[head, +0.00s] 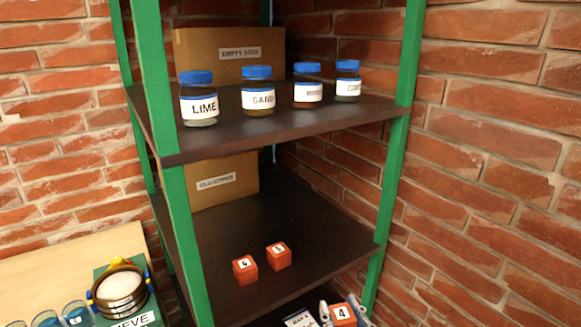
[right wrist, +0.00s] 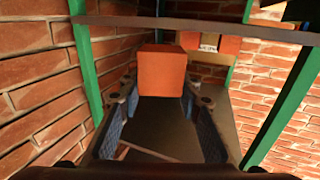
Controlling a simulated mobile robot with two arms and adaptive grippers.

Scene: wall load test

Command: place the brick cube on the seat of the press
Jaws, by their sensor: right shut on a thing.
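An orange-red brick cube (head: 343,316) with a white label marked 4 shows at the bottom of the head view, just below the shelf's front right corner in the picture. My right gripper (head: 344,310) is shut on it, a finger on each side. In the right wrist view the cube (right wrist: 162,72) fills the space between the blue-padded fingers. Two similar cubes stand on the lower shelf: one marked 6 (head: 245,268) and one to its right (head: 279,256). I cannot see the press or its seat. My left gripper is not in view.
A green-posted rack with a dark upper shelf (head: 340,122) holds several blue-lidded jars and a cardboard box (head: 225,60). The lower shelf (head: 325,235) holds another box (head: 225,183). A sieve (head: 120,287) and blue cups (head: 77,316) stand at lower left. Brick walls surround the rack.

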